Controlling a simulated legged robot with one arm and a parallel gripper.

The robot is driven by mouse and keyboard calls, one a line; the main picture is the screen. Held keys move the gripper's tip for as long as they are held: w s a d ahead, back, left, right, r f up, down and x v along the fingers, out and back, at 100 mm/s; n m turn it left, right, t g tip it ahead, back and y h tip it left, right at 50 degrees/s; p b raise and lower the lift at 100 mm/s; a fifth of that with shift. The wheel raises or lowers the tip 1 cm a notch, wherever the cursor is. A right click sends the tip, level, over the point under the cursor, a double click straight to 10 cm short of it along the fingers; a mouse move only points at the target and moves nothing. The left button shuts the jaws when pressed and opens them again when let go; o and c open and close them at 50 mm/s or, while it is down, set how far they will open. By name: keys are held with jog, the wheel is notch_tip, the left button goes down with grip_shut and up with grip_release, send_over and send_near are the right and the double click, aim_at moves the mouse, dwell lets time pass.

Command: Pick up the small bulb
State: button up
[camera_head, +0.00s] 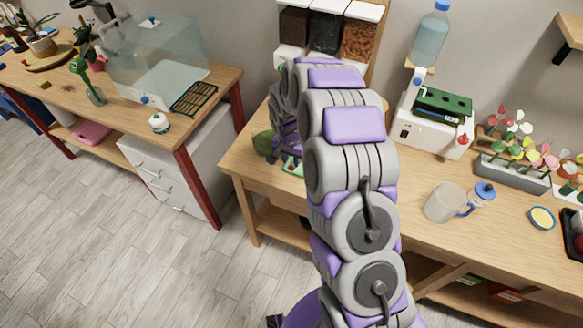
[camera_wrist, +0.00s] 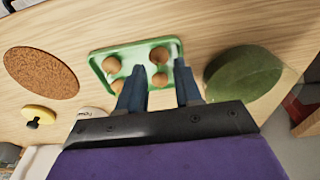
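In the wrist view a green tray (camera_wrist: 96,53) lies on the wooden table and holds several round brown bulbs. One bulb (camera_wrist: 159,79) shows between my fingers, with another bulb (camera_wrist: 159,56) just beyond it. Two more bulbs are at the left, an upper one (camera_wrist: 111,65) and a lower one (camera_wrist: 117,86) beside my left finger. They look much alike, and I cannot tell which is the small one. My gripper (camera_wrist: 160,67) is open, pointing at the tray; I cannot tell whether it touches a bulb. In the head view my arm mostly hides the gripper and tray.
In the wrist view a brown speckled disc (camera_wrist: 41,73) lies left of the tray, with a yellow piece (camera_wrist: 39,115) below it. A dark green rounded object (camera_wrist: 243,74) is close on the right. In the head view a mug (camera_head: 444,203) and flower planter (camera_head: 513,174) stand further right.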

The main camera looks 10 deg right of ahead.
aim_at(291, 165)
notch_tip(291, 165, down, 3)
jog(key=shift+f, duration=0.15)
grip_shut()
dwell(0.4)
